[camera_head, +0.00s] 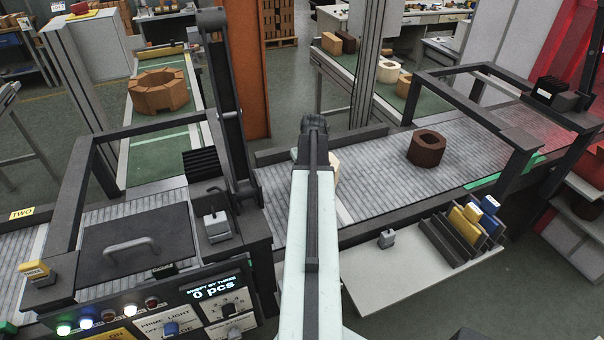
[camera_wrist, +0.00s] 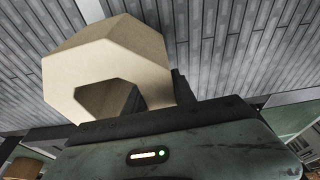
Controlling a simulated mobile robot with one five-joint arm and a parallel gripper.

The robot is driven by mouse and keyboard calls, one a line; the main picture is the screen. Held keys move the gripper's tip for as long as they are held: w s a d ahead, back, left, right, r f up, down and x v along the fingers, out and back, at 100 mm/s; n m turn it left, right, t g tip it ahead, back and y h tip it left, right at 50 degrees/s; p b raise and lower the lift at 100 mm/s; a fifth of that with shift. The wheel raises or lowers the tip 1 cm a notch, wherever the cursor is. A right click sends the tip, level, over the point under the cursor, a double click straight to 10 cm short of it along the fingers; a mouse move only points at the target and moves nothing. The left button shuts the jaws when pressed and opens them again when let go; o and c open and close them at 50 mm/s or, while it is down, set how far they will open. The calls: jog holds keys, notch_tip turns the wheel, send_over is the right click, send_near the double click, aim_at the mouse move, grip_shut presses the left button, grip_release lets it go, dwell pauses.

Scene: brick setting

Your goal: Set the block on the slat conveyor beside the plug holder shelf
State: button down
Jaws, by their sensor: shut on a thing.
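A cream, many-sided block (camera_wrist: 130,52) with a hole through it fills the upper left of the wrist view. My gripper (camera_wrist: 150,100) is shut on it; one dark finger shows beside the block. In the head view my arm hides most of the gripper and block; a cream edge (camera_head: 335,165) shows over the grey slat conveyor (camera_head: 380,185). I cannot tell whether the block touches the slats. The white plug holder shelf (camera_head: 395,280) is at the conveyor's near side, right of my arm. It bears a dark holder with yellow and blue plugs (camera_head: 470,215).
A brown hollow block (camera_head: 427,148) stands on the conveyor to the right. Dark frames (camera_head: 510,150) cross the belt at right and left. A control panel (camera_head: 190,305) is at lower left. Slats between my arm and the brown block are clear.

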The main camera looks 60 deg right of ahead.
jog(key=f+b, duration=0.2)
jog(key=shift+s+f, duration=0.3)
jog(key=shift+f, duration=0.05)
jog(key=shift+w+f, duration=0.15)
jog(key=shift+f, duration=0.05)
jog(key=shift+w+a+r, duration=0.1)
jog(key=shift+a+r, duration=0.05)
jog(key=shift+r, duration=0.05)
jog(key=shift+w+f, duration=0.1)
jog(key=shift+f, duration=0.1)
jog(key=c, duration=1)
grip_release()
jog(key=shift+r, duration=0.1)
jog(key=p+v, duration=1.2)
jog(key=shift+r, duration=0.2)
jog(key=shift+f, duration=0.15)
